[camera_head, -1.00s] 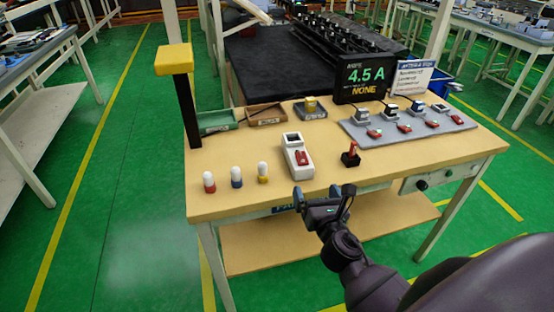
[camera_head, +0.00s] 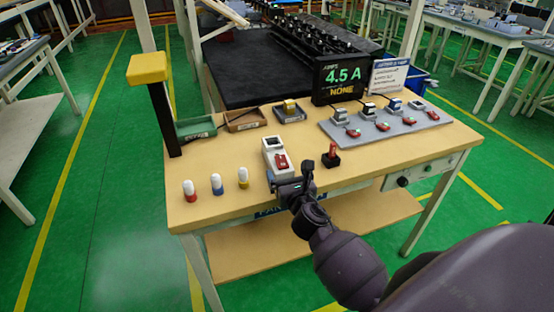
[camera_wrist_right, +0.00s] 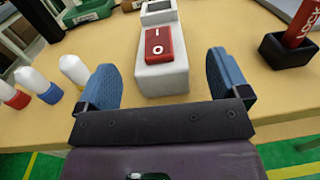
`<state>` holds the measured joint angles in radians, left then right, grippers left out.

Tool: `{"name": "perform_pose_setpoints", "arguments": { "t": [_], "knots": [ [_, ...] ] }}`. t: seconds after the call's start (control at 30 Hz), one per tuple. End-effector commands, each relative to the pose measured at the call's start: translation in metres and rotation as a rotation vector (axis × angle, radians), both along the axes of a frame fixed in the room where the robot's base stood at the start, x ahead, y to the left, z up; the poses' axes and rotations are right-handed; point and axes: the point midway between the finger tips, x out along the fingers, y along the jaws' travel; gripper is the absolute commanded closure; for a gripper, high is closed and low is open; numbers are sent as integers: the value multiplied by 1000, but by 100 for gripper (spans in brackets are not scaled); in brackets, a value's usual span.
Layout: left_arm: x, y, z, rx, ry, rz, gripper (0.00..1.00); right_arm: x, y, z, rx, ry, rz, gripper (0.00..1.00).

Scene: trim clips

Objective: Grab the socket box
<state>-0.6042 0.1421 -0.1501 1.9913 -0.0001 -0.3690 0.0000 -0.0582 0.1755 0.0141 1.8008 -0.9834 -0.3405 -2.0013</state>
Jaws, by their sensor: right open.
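The socket box (camera_head: 270,146) is a white box with a socket opening at its far end and a red rocker switch on top. It stands on the wooden bench near its front edge. In the right wrist view the socket box (camera_wrist_right: 160,78) lies ahead between the blue fingers. My right gripper (camera_head: 291,178) is at the near end of the box. Its fingers also show in the right wrist view (camera_wrist_right: 168,80), spread wide on either side, with gaps to the box. My left gripper is not in view.
Several coloured-base bulbs, one blue (camera_head: 217,184), stand left of the box. A red lockout piece in a black holder (camera_head: 331,155) stands close on the right. Parts trays (camera_head: 245,120) lie behind. A grey board (camera_head: 380,128) with switches is at right.

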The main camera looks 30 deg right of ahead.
Motion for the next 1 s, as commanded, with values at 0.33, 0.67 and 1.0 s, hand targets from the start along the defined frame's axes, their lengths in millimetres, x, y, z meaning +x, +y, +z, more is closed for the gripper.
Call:
{"name": "perform_pose_setpoints", "arguments": {
  "t": [0.33, 0.67, 1.0],
  "knots": [
    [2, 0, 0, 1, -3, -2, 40, 27, -7, 0, 0, 1, 0, 6],
    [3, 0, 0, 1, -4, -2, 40, 26, -7, 0, 0, 1, 0, 31],
    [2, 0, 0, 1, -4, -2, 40, 26, -7, 1, 0, -1, 0, 70]
  ]
}}
